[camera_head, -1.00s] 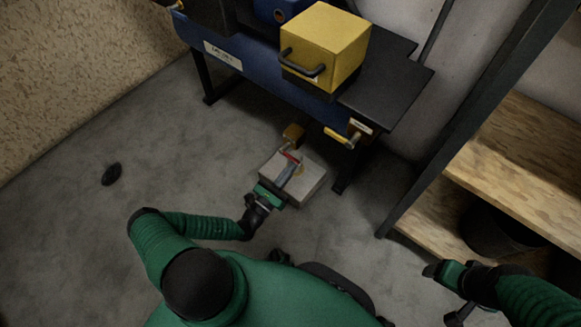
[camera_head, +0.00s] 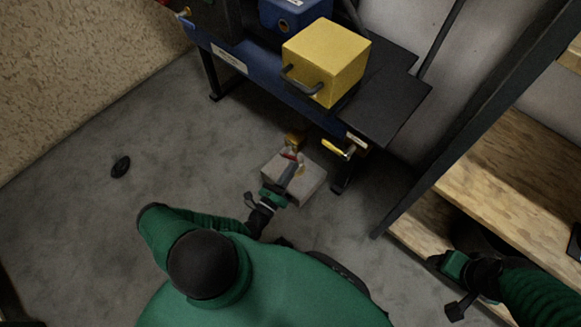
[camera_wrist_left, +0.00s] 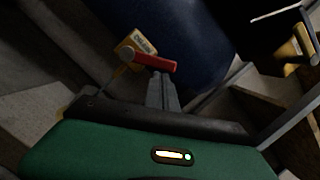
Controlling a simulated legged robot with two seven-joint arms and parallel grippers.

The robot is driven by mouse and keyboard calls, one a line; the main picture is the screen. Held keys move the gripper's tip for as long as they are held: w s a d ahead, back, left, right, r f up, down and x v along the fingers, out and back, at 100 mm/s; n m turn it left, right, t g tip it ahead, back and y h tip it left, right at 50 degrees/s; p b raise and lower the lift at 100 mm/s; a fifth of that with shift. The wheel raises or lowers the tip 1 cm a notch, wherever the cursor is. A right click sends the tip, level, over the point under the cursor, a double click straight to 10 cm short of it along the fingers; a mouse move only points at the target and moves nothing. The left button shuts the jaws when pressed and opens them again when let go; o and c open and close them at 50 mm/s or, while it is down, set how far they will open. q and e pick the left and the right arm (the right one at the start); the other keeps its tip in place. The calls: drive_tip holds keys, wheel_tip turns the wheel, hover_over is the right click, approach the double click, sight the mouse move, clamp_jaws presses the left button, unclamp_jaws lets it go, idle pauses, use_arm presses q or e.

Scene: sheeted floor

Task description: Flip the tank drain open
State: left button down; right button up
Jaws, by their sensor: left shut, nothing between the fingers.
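The tank drain is a valve with a red lever (camera_wrist_left: 155,63) and a yellow tag (camera_wrist_left: 140,42), low beside the dark blue tank (camera_wrist_left: 185,30). In the head view the red lever (camera_head: 288,155) is small, above a pale block on the floor. My left gripper (camera_wrist_left: 160,77) is shut and empty. Its fingertips are just below the lever in the wrist view; I cannot tell whether they touch it. The left gripper also shows in the head view (camera_head: 293,168), over the block. My right gripper (camera_head: 436,262) is at the lower right, away from the drain; its fingers are unclear.
The pale block (camera_head: 308,183) lies under my left gripper. A blue bench frame with a yellow box (camera_head: 325,58) stands above. A yellow-handled valve (camera_head: 340,150) hangs at its right end. Wooden shelves (camera_head: 510,175) are at right. A black object (camera_head: 121,166) lies on open floor at left.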

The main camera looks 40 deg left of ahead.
use_arm(q)
drive_tip(key=a+r+n+g+y+p, duration=0.1)
drive_tip(key=a+r+n+g+p, duration=0.1)
drive_tip(key=r+n+p, duration=0.3)
drive_tip(key=a+n+p, duration=0.1)
drive_tip(key=n+p, duration=0.2)
drive_tip(key=n, duration=0.3)
drive_tip(key=shift+w+a+y, duration=0.15)
drive_tip(key=shift+a+y, duration=0.05)
drive_tip(key=shift+y, duration=0.2)
drive_tip(key=shift+a, duration=0.2)
